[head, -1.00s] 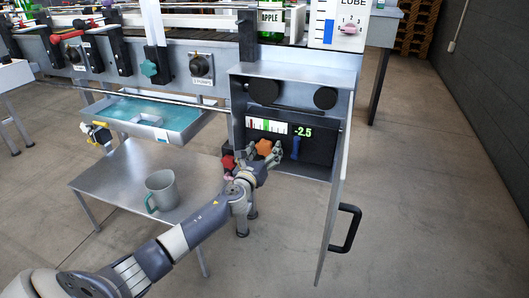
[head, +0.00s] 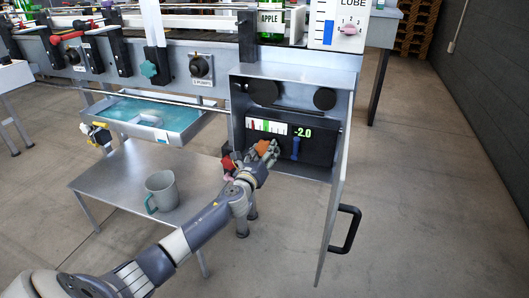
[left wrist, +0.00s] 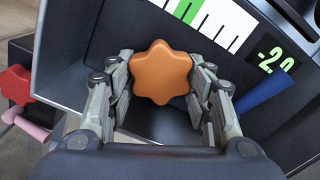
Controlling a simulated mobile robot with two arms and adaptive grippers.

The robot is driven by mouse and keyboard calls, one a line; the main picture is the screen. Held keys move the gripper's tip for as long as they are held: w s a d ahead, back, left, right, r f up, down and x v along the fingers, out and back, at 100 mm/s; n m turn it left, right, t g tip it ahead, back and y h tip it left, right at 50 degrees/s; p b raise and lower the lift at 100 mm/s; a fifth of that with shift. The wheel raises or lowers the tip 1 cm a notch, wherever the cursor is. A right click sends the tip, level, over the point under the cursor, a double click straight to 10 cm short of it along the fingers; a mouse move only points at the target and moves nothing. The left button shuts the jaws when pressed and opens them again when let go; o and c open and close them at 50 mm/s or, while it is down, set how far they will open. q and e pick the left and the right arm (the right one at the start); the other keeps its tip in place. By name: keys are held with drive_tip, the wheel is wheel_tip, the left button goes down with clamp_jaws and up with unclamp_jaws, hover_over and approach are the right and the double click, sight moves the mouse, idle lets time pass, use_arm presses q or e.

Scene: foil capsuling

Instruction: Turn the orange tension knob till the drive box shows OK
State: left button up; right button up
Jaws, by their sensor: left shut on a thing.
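The orange tension knob (left wrist: 160,72) is a lobed star shape inside the open drive box (head: 333,175). My left gripper (left wrist: 161,82) has its two fingers on either side of the knob and is shut on it; it also shows in the head view (head: 262,152). The box's display (head: 302,132) reads -2.0 in green. Left of it is a white gauge (head: 266,126) with a red and a green mark. In the left wrist view the gauge (left wrist: 216,20) shows a green band and black ticks. My right gripper is not in view.
A blue lever (head: 295,147) sits right of the knob. A red knob (left wrist: 15,85) with a pink part is left of the box. The box door with a black handle (head: 345,229) hangs open at right. A grey mug (head: 161,191) stands on the metal table (head: 110,180).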

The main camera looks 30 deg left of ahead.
use_arm(q)
drive_tip(key=shift+n, duration=0.9)
drive_tip(key=n, duration=0.2)
drive_tip(key=shift+d+r+n, duration=0.1)
drive_tip(key=shift+n, duration=1.2)
drive_tip(key=n+p, duration=0.1)
drive_tip(key=n, duration=0.1)
drive_tip(key=shift+r+n, duration=0.15)
drive_tip(key=shift+n, duration=0.25)
drive_tip(key=n+p, duration=0.1)
drive_tip(key=n, duration=0.3)
drive_tip(key=shift+d+r, duration=0.1)
drive_tip(key=shift+r, duration=0.05)
drive_tip(key=n+p, duration=0.1)
drive_tip(key=n, duration=0.3)
drive_tip(key=shift+r, duration=0.1)
drive_tip(key=shift+p, duration=0.35)
drive_tip(key=shift+n, duration=0.3)
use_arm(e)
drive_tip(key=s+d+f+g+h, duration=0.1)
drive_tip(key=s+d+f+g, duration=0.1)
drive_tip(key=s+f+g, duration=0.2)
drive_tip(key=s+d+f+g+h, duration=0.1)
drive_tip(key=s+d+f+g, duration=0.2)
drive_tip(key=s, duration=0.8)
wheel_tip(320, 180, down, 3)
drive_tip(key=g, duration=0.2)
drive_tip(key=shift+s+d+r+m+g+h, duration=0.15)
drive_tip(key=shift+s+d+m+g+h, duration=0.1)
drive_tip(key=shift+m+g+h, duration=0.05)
